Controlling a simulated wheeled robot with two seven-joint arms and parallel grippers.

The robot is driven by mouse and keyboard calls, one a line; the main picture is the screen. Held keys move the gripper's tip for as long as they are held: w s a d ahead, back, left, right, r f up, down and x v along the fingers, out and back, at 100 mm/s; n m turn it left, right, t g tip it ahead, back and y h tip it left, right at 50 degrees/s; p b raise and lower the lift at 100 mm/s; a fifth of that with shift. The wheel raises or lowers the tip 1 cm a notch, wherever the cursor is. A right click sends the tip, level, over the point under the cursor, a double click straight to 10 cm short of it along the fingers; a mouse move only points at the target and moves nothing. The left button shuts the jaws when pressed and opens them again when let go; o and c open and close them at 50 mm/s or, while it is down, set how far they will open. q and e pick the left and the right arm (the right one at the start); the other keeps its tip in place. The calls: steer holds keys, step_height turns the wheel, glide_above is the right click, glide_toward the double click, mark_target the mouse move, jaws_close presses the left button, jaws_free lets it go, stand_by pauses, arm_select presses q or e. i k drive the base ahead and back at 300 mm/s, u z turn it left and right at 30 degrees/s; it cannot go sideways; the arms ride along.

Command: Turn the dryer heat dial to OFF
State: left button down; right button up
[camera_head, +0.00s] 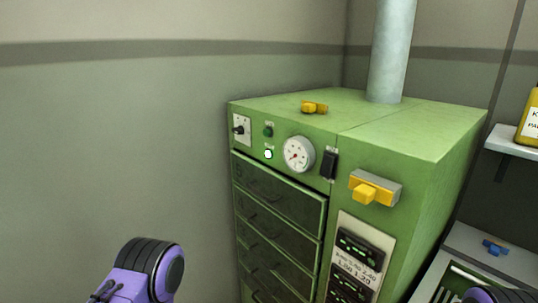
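The green dryer cabinet (400,140) stands in the corner. On its front at upper left is a black knob on a white plate (240,129), which may be the heat dial; its markings are too small to read. A round white gauge with a red needle (299,154) sits right of it. A purple and black part of my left arm (146,272) shows at the bottom left, apart from the cabinet. A small part of my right arm shows at the bottom right edge. Neither gripper's fingers are in view.
Dark drawers (277,195) fill the lower left front. A black switch (329,164) and a yellow handle on a grey block (374,188) stick out. A yellow piece (314,107) lies on top near a pipe (391,55). A blue item (494,247) is at right.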

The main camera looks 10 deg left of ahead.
mark_target(240, 130)
steer(key=z, duration=2.25)
steer(key=k, duration=1.25)
steer(key=u, duration=1.55)
steer(key=i, duration=0.5)
steer(key=u, duration=0.1)
